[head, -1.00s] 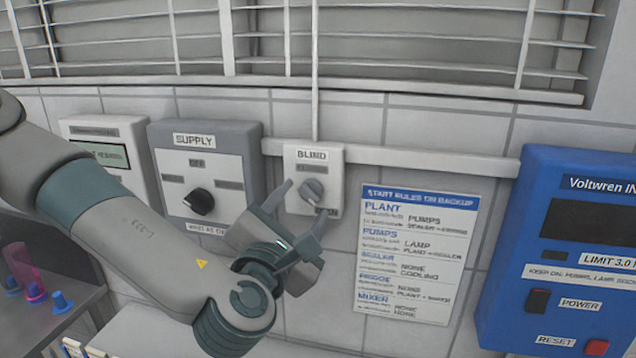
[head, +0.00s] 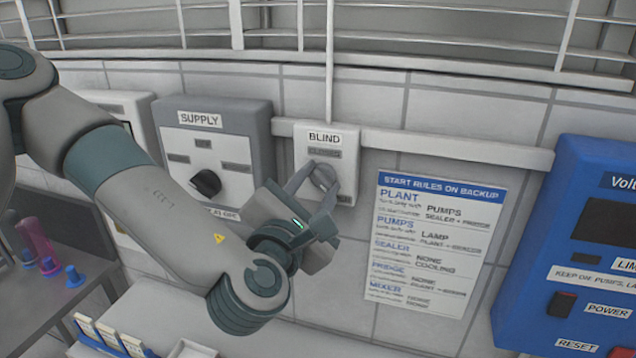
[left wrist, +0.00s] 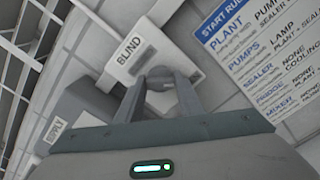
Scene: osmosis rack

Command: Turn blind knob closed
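The blind knob (head: 323,177) is a small round grey knob on a white wall box labelled BLIND (head: 343,141). In the left wrist view the knob (left wrist: 160,76) sits between my fingertips, on the box (left wrist: 135,52). My left gripper (head: 322,176) is at the knob, one finger on either side of it. The fingers stand apart. Whether they press on the knob or leave a small gap cannot be told. The fingers partly hide the knob and the lower marking on the box. My right gripper is not in view.
A grey SUPPLY box (head: 247,137) with a black knob (head: 206,183) is left of the BLIND box. A rules sheet (head: 425,240) and a blue panel (head: 545,250) are to the right. A horizontal rail (head: 450,146) runs along the wall; window slats are above.

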